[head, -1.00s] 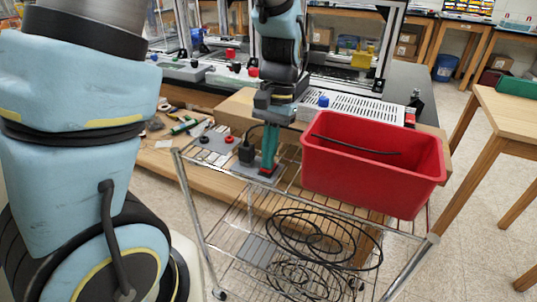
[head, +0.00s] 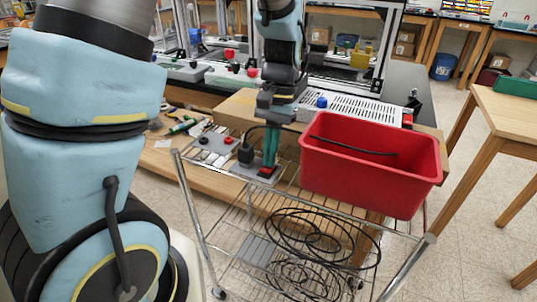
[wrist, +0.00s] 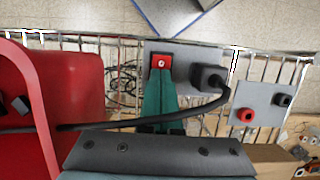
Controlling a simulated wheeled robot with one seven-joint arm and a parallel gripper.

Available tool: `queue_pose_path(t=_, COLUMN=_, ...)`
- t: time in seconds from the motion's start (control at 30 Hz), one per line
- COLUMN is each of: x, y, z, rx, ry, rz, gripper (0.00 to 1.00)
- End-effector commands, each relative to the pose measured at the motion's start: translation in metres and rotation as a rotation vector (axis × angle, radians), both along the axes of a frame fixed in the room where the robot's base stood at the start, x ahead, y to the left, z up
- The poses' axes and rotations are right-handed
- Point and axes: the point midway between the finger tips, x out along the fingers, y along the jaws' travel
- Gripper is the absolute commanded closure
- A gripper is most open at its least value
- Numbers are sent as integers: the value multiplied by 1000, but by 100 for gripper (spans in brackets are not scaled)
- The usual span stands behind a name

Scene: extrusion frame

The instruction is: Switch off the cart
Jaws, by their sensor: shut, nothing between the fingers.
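The cart (head: 205,222) is a wire-shelf cart with a grey switch plate (head: 245,171) on its top shelf. The plate carries a red switch (head: 266,171) and a black plug with a cable (head: 245,153). In the wrist view the red switch (wrist: 161,62) has a small pale mark at its middle. My gripper (head: 269,164) is shut and empty, pointing down at the switch. In the wrist view its green fingertips (wrist: 161,76) are right at the switch's near edge and hide part of it. I cannot tell whether they touch it.
A red bin (head: 370,175) with a dark cable fills the right of the top shelf. A second grey plate (head: 212,146) with a red and a black knob is to the left. Coiled black cables (head: 310,250) lie on the lower shelf. A wooden table (head: 495,130) stands at right.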

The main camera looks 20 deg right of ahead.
Motion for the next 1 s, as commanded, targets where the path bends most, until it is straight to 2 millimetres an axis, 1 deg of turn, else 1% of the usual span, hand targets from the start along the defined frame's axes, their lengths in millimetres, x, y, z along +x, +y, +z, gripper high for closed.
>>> queue_pose_path(t=0.2, x=1, y=-1, z=1, rx=-3, ry=-3, rz=0, gripper=100)
queue_pose_path(t=0.27, x=2, y=-1, z=5, rx=-3, ry=-3, rz=0, gripper=100)
queue_pose_path(t=0.37, x=4, y=-2, z=15, rx=-2, ry=-2, rz=1, gripper=100)
queue_pose_path(t=0.53, x=9, y=-6, z=41, rx=-1, ry=-2, rz=1, gripper=100)
queue_pose_path(t=0.63, x=15, y=-11, z=51, rx=-7, ry=-6, rz=-1, gripper=100)
queue_pose_path(t=0.8, x=22, y=-18, z=88, rx=-7, ry=-6, rz=0, gripper=100)
queue_pose_path(t=0.9, x=26, y=-21, z=106, rx=-5, ry=-5, rz=0, gripper=100)
queue_pose_path(t=1.0, x=28, y=-24, z=120, rx=-3, ry=-3, rz=1, gripper=100)
